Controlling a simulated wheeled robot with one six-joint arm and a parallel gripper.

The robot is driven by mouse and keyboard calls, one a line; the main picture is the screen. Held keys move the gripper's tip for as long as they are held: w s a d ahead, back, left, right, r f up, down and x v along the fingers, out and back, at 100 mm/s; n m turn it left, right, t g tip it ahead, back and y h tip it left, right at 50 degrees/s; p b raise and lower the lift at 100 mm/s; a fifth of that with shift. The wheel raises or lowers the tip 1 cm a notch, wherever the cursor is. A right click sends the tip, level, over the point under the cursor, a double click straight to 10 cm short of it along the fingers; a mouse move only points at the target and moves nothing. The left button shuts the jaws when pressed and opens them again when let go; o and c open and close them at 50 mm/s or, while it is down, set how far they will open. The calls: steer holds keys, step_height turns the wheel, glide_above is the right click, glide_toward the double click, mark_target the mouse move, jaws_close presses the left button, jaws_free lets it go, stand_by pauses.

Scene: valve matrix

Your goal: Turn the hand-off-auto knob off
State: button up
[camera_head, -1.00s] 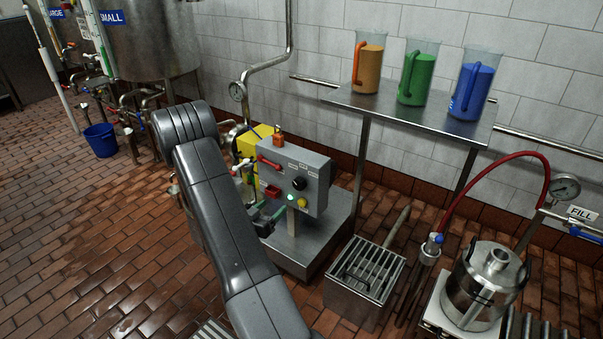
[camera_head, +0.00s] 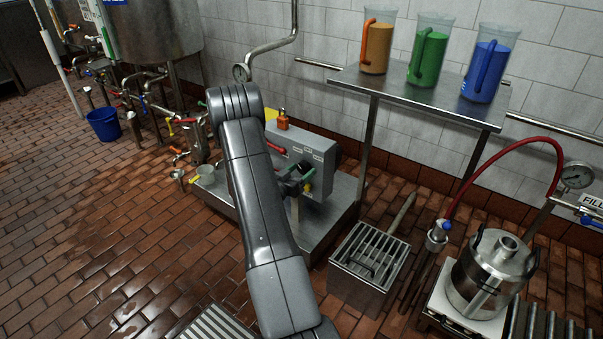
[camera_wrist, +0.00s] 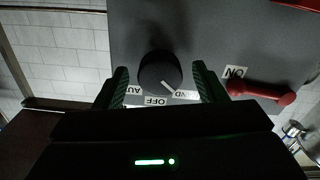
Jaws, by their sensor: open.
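The hand-off-auto knob (camera_wrist: 160,68) is black and round on a grey panel in the wrist view. Its white pointer line slants to the lower right, towards the HAND label (camera_wrist: 186,94). The OFF label (camera_wrist: 157,101) is below the knob and the AUTO label (camera_wrist: 134,91) is at its lower left; both are partly covered. My gripper (camera_wrist: 160,73) is open, with one finger on each side of the knob and gaps between. In the head view my gripper (camera_head: 297,180) is at the front of the grey control box (camera_head: 312,152) and hides the knob.
A red lever (camera_wrist: 262,92) with an ON label is right of the knob in the wrist view. A yellow light (camera_head: 307,188) is low on the box. A shelf (camera_head: 420,97) with coloured jugs stands behind. A floor grate box (camera_head: 368,262) is to the right.

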steer(key=shift+w+d, duration=0.3)
steer(key=shift+w, duration=0.05)
steer(key=shift+c, duration=0.2)
steer(key=c, duration=0.9)
steer(key=shift+f+m+b, duration=0.1)
steer(key=shift+m+b, duration=0.2)
steer(key=shift+b, duration=0.15)
steer(key=m+b, duration=0.3)
steer(key=b, duration=0.1)
steer(key=shift+f+m, duration=0.15)
steer(key=shift+m, duration=0.15)
steer(key=m+b, duration=0.3)
steer(key=shift+a+m+b, duration=0.1)
steer(key=shift+m+b, duration=0.25)
steer(key=shift+m, duration=0.05)
steer(key=shift+r+m+b, duration=0.2)
steer(key=shift+m+b, duration=0.5)
steer(key=shift+m, duration=0.1)
